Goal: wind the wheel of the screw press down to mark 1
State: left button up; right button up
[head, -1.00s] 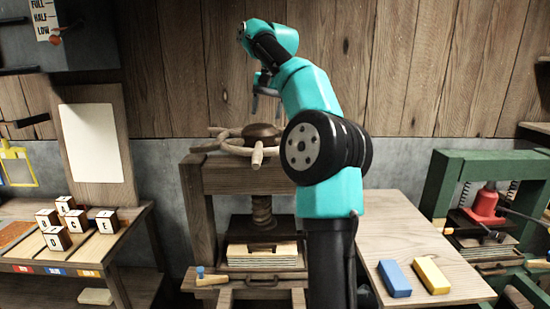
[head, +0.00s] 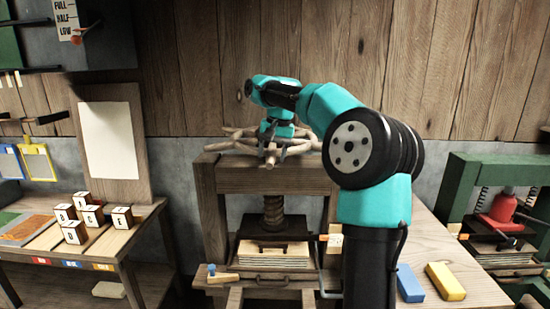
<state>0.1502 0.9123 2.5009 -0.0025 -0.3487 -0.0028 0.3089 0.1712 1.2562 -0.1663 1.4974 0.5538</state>
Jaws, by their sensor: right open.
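The wooden screw press (head: 208,205) stands in the middle of the head view. Its spoked wheel (head: 232,142) lies flat on top, partly hidden by my right arm. The thick screw (head: 273,213) runs down to a dark platen (head: 262,251) over a pale stack (head: 270,262). An orange pointer (head: 323,237) meets a small pale scale (head: 335,241) at the right; its marks are too small to read. My right gripper (head: 271,155) is open, fingers down at the wheel's front spoke. I cannot tell whether they straddle or touch it. My left gripper is not in view.
A blue block (head: 409,284) and a yellow block (head: 445,281) lie on the right-hand table (head: 480,290). A green press (head: 460,190) stands further right. Lettered cubes (head: 74,232) sit on the left bench. The wooden wall is close behind the wheel.

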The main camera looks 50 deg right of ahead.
jog(key=shift+w+a+f, duration=0.1)
jog(key=shift+f, duration=0.6)
jog(key=shift+c, duration=0.3)
grip_shut()
